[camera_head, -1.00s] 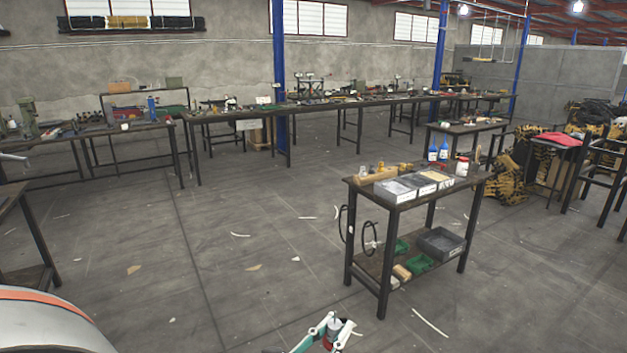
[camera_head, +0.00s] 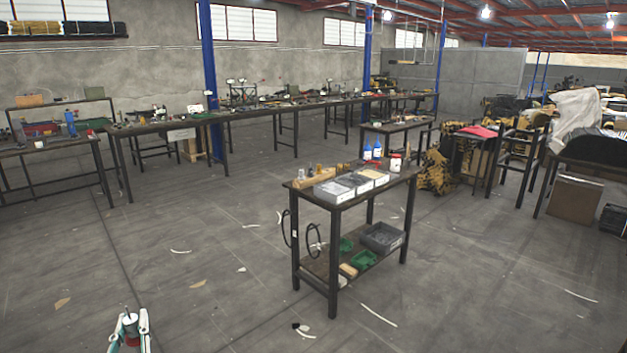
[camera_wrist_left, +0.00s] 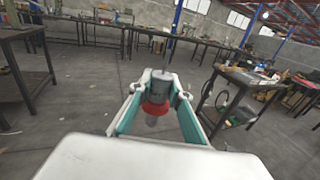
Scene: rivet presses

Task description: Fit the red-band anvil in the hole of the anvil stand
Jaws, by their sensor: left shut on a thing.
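My left gripper (camera_head: 130,330) shows at the bottom left of the head view. It is shut on the red-band anvil (camera_head: 130,322), a small grey cylinder with a thin pin on top. In the left wrist view the left gripper (camera_wrist_left: 158,92) grips the anvil (camera_wrist_left: 159,86) between its fingertips, and its red band shows below the grey body. The anvil looks roughly upright, held in the air away from any table. I cannot make out the anvil stand for certain. My right gripper is not in view.
A small dark table (camera_head: 405,181) stands ahead with grey bins (camera_head: 335,191), blue bottles (camera_head: 378,150) and a white jar (camera_head: 395,162) on top. Cables hang at its left side. Long workbenches (camera_head: 250,112) line the back wall. The floor between is mostly open, with scraps.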

